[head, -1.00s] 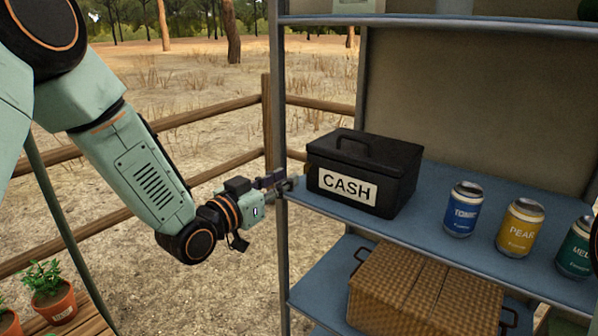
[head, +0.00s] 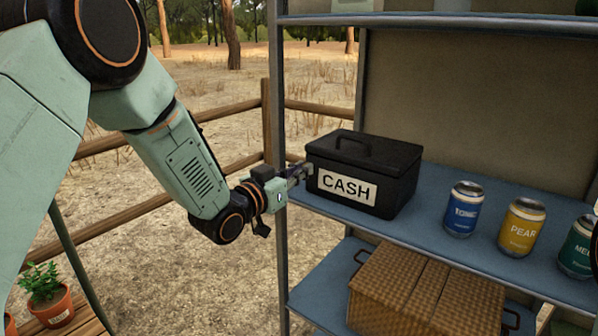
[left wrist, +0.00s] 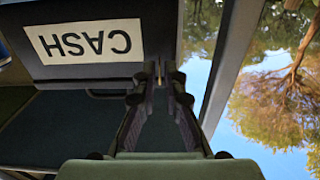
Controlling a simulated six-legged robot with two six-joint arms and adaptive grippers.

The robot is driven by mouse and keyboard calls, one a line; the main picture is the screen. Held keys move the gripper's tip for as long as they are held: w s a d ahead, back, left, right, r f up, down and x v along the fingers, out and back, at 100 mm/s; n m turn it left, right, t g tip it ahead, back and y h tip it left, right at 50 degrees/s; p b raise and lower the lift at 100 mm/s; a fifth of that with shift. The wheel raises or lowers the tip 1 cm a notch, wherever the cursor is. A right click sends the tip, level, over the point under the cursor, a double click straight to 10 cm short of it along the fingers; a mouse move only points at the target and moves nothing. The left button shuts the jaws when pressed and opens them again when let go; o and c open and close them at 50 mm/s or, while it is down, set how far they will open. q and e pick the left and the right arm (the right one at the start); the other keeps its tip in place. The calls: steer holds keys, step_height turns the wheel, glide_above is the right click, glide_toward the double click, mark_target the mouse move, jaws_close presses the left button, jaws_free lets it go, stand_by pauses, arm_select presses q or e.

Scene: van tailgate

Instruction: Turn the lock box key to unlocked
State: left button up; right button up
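The black lock box (head: 400,185) with a white CASH label (head: 346,188) stands on the blue middle shelf, lid down. It shows upside down in the left wrist view (left wrist: 85,72). My left gripper (head: 307,171) is at the left end of the box's front, beside the label. In the left wrist view its two dark fingers (left wrist: 163,75) point at the box's edge with a narrow gap between them. I cannot make out the key; the fingers cover that part of the front. Whether they hold anything is unclear. My right gripper is not in view.
A shelf post (head: 279,110) stands close by my left gripper. A blue can (head: 463,210), a yellow can (head: 521,228) and a green can (head: 577,248) stand right of the box. A wicker basket (head: 425,292) is on the shelf below. Potted plants (head: 47,295) are lower left.

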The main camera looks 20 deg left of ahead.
arm_select(q)
steer(key=shift+d, duration=0.1)
jaws_close()
steer(key=n+p, duration=0.9)
steer(key=n, duration=0.9)
steer(key=shift+f, duration=0.2)
steer(key=shift+n, duration=0.4)
stand_by(0.4)
steer(key=shift+o, duration=2.1)
jaws_free()
steer(key=shift+a, duration=0.2)
